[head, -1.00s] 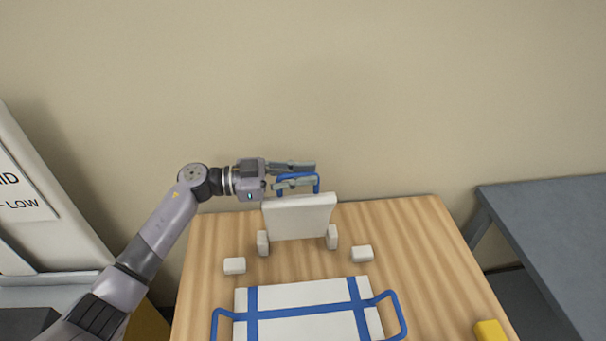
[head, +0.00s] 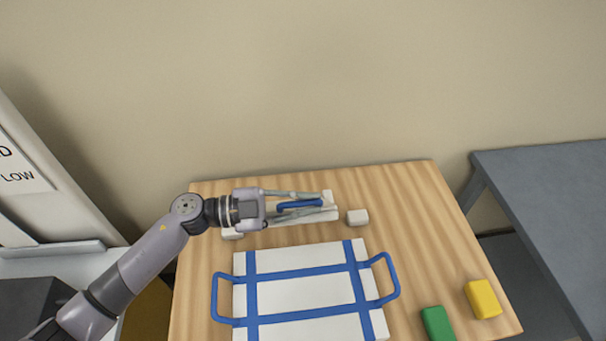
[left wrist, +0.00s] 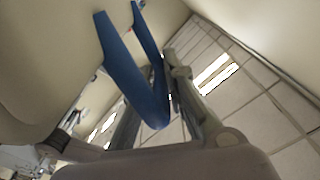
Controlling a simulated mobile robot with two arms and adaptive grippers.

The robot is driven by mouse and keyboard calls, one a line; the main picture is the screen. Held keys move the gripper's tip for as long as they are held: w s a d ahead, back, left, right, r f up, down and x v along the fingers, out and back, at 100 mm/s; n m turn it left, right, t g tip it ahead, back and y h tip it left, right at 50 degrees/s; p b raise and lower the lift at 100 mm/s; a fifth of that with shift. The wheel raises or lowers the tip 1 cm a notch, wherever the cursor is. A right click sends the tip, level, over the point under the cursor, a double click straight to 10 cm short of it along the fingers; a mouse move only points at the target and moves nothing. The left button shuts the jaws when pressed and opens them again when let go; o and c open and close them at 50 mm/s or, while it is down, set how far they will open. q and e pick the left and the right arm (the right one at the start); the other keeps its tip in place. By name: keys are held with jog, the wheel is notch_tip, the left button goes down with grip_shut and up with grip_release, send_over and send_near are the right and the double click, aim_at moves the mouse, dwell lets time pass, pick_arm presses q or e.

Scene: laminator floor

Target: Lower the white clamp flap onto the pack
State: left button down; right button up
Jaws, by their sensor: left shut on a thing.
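The white clamp flap (head: 290,220) stands at the back of the wooden table and leans toward me. It looks strongly foreshortened and is partly hidden by my left gripper (head: 322,203). That gripper is shut on the flap's blue handle (head: 300,204), which also shows large in the left wrist view (left wrist: 140,85). The pack (head: 305,292) is a white slab with blue straps and a blue loop at each side. It lies flat in front of the flap, and a gap shows between them in the picture. My right gripper is out of view.
Small white blocks stand beside the flap, one at the right (head: 357,217) and one at the left (head: 232,234). A green block (head: 437,323) and a yellow block (head: 483,299) lie at the front right. A grey table (head: 550,200) stands farther right.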

pick_arm(q)
jog(key=shift+m, duration=0.9)
jog(key=shift+s+d+f+b, duration=0.15)
jog(key=shift+s+f+b, duration=0.15)
jog(key=shift+s+f, duration=0.5)
jog(key=shift+s+d+f+b, duration=0.15)
jog(key=shift+s+f+b, duration=0.15)
jog(key=shift+s+f, duration=0.45)
jog(key=shift+r, duration=0.1)
jog(key=c, duration=1.7)
grip_release()
jog(key=shift+o, duration=0.2)
jog(key=shift+s, duration=0.1)
jog(key=s+a, duration=0.2)
jog(key=a, duration=0.9)
jog(key=shift+s+a, duration=0.15)
jog(key=shift+a, duration=0.25)
